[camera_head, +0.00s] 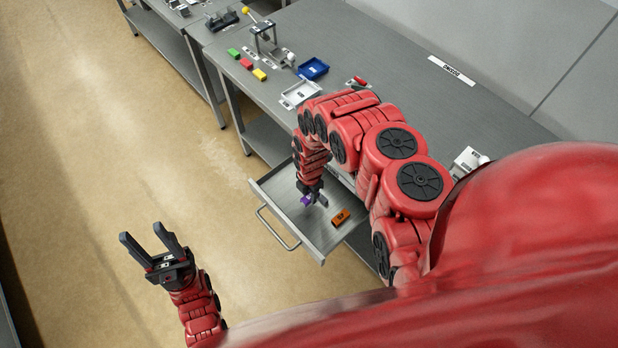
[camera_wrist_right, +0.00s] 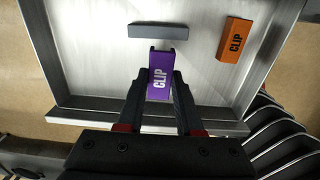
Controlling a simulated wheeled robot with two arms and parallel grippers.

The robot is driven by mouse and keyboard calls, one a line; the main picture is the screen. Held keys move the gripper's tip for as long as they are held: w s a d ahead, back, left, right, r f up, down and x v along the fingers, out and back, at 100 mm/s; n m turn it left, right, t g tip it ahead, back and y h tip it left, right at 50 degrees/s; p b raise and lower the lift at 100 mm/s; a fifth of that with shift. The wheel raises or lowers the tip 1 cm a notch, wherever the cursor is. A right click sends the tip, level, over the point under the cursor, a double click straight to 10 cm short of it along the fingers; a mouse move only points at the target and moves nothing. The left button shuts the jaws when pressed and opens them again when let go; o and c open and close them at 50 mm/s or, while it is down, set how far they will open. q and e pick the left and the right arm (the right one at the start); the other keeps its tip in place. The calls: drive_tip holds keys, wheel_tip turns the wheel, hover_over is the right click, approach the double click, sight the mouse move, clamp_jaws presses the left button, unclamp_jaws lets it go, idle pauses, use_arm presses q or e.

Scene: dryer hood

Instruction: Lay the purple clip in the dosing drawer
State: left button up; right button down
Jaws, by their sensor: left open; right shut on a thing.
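The purple clip (camera_wrist_right: 161,76), marked CLIP, is between the fingertips of my right gripper (camera_wrist_right: 161,88), which is shut on it. The clip also shows small in the head view (camera_head: 306,200), over the open drawer (camera_head: 277,190). In the right wrist view the drawer's metal wall (camera_wrist_right: 75,105) and floor lie around and behind the clip. I cannot tell whether the clip touches the floor. My left gripper (camera_head: 150,245) is open and empty over the bare floor, left of and apart from the drawer.
An orange clip (camera_head: 341,217) lies in the drawer, right of the purple one. A grey bar (camera_wrist_right: 158,31) lies beyond the purple clip in the right wrist view. Above the drawer, the bench holds a white tray (camera_head: 299,93), a blue tray (camera_head: 313,69) and small coloured blocks.

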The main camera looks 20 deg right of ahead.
drive_tip(key=w+b, duration=0.4)
drive_tip(key=w+d+f+b, duration=0.1)
drive_tip(key=w+b, duration=0.3)
drive_tip(key=b, duration=0.1)
drive_tip(key=w+d+f+b, duration=0.1)
drive_tip(key=w+b, duration=0.4)
drive_tip(key=shift+d, duration=0.1)
drive_tip(key=shift+w+r+b, duration=0.2)
drive_tip(key=shift+w+b, duration=0.1)
drive_tip(key=shift+w, duration=0.05)
drive_tip(key=shift+w+d+b, duration=0.1)
drive_tip(key=shift+w+b, duration=0.05)
drive_tip(key=shift+b, duration=0.2)
wheel_tip(320, 180, down, 4)
drive_tip(key=shift+r+b, duration=0.1)
drive_tip(key=shift+b, duration=0.95)
drive_tip(key=shift+r, duration=0.2)
drive_tip(key=shift+f, duration=0.2)
drive_tip(key=c, duration=0.6)
unclamp_jaws()
drive_tip(key=shift+r, duration=0.1)
drive_tip(key=shift+o, duration=0.2)
